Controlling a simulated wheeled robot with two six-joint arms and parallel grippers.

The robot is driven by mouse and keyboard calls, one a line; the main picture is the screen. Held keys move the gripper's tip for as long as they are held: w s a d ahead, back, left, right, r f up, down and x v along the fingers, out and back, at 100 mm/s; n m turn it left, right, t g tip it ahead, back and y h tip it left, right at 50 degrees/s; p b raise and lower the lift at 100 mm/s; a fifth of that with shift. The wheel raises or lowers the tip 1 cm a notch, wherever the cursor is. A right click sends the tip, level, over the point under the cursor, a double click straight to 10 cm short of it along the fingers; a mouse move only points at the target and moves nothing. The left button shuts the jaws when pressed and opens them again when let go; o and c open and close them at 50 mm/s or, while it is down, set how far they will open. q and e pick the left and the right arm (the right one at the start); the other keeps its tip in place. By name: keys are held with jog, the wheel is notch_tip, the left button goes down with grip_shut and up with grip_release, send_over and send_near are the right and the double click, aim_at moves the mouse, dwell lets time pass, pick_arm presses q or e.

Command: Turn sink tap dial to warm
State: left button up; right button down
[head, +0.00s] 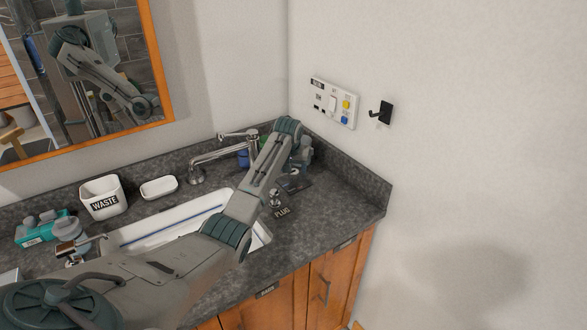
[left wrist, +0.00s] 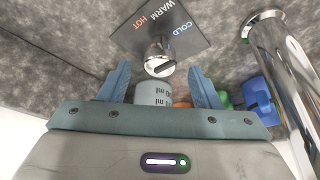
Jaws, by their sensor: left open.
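The tap dial (left wrist: 160,62) is a small round chrome knob with a dark slot. It stands in front of a dark plate (left wrist: 165,25) lettered HOT, WARM and COLD in the left wrist view. I cannot tell which word the dial points at. My left gripper (left wrist: 158,68) is open, its two blue-grey fingers either side of the dial, with no clear contact. In the head view my left gripper (head: 300,155) is at the counter's right corner, largely hiding the dial. The chrome tap (head: 210,160) arches over the white sink (head: 165,222). My right gripper is not seen.
A tap pipe (left wrist: 285,65) stands close right of the gripper in the wrist view, near a blue item (left wrist: 258,98). A wall panel (head: 333,103) and black hook (head: 381,112) are at the right. A WASTE cup (head: 103,196) and soap dish (head: 158,188) stand behind the sink.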

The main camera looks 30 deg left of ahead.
aim_at(293, 176)
pick_arm(q)
jog(key=shift+x, duration=1.05)
jog(key=shift+w+f, duration=0.1)
jog(key=shift+f, duration=0.15)
jog(key=c, duration=1)
